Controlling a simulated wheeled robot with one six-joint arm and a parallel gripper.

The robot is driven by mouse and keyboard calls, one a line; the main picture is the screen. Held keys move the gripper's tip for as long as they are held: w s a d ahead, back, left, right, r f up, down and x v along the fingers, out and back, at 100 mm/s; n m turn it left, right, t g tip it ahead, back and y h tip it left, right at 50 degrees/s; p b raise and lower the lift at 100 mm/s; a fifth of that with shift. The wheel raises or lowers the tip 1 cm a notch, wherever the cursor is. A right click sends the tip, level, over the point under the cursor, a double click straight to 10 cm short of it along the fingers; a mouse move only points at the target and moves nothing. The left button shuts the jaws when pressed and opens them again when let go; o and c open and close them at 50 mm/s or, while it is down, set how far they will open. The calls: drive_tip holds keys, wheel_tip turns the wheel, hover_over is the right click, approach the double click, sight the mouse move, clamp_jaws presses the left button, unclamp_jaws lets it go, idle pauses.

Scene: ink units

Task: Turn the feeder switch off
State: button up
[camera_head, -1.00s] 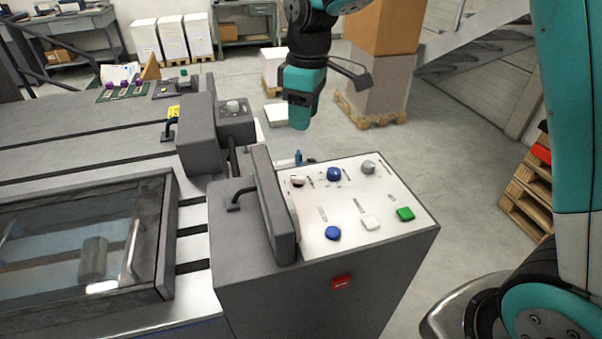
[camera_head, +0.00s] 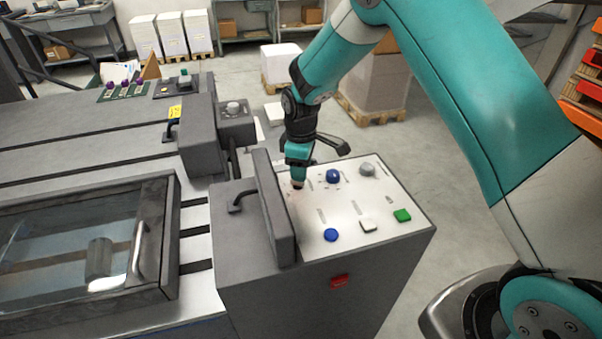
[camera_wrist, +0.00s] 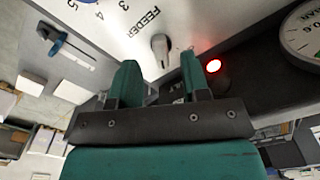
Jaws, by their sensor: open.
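My gripper (camera_wrist: 159,60) is open, with one green finger on each side of the knob's line. The knob shows between and just beyond the fingertips; I cannot tell whether they touch it. A red lamp (camera_wrist: 214,65) is lit to the right of the knob. In the head view my gripper (camera_head: 297,172) points down at the upper left of the white control panel (camera_head: 345,205) and hides most of the switch there.
The panel also bears blue knobs (camera_head: 331,235) (camera_head: 333,176), a grey knob (camera_head: 367,170), a white button (camera_head: 368,224) and a green button (camera_head: 402,215). A raised grey guard (camera_head: 272,208) stands along its left edge. A round gauge (camera_wrist: 303,35) is at right in the wrist view.

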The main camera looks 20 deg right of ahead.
drive_tip(key=shift+f, duration=1.75)
clamp_jaws()
drive_tip(key=n, duration=0.2)
drive_tip(key=n+b, duration=0.1)
drive_tip(key=n, duration=0.2)
drive_tip(key=shift+w+n, duration=0.25)
drive_tip(key=shift+n, duration=0.15)
drive_tip(key=n, duration=0.2)
drive_tip(key=n+b, duration=0.1)
drive_tip(key=n, duration=0.3)
drive_tip(key=shift+w+b, duration=0.25)
drive_tip(key=shift+b, duration=0.05)
